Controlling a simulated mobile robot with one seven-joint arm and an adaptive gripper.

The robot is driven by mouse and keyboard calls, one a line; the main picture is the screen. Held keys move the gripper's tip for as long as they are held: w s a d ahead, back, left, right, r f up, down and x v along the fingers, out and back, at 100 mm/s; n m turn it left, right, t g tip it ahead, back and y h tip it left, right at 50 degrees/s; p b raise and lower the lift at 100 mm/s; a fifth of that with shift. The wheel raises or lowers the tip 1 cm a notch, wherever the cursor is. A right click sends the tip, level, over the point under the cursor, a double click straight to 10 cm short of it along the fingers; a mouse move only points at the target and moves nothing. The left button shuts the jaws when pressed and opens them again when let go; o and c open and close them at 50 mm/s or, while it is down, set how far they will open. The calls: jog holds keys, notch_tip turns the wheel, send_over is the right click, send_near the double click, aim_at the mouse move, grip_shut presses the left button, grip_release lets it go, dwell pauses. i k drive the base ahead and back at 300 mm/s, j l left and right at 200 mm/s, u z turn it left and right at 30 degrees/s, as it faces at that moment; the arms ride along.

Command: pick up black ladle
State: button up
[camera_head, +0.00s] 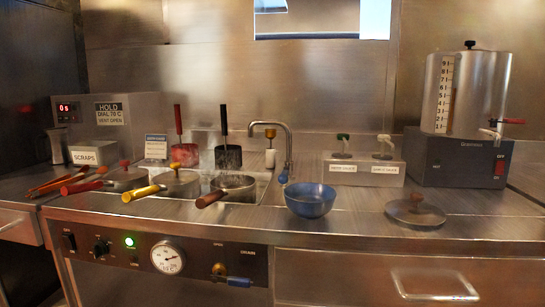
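A utensil with an upright black handle (223,121) stands at the back of the counter well, left of the tap. It looks like the black ladle. Its lower end is a dark, wide shape behind the brown-handled pan, and I cannot make out its bowl clearly. A similar utensil with a red handle (178,120) stands just to its left, a small gap apart. My gripper is not in view.

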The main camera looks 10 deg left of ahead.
aim_at(223, 107)
jog(key=j+z, duration=0.4)
jog(key=k+j+z, duration=0.1)
jog(key=j+z, duration=0.35)
jog(key=j, duration=0.15)
jog(key=k+j+z, duration=0.1)
jog(key=j, duration=0.3)
jog(key=k+j+z, duration=0.1)
jog(key=j, duration=0.3)
jog(key=k+j+z, duration=0.1)
jog(key=j, duration=0.25)
jog(key=k+j, duration=0.15)
jog(key=j, duration=0.25)
jog(key=k+j, duration=0.1)
jog(key=j, duration=0.25)
jog(key=k+j, duration=0.15)
jog(key=j, duration=0.25)
jog(key=i+j, duration=0.1)
jog(key=j, duration=0.25)
jog(key=i+j, duration=0.15)
jog(key=j, duration=0.2)
jog(key=i+j, duration=0.1)
jog(key=i, duration=0.9)
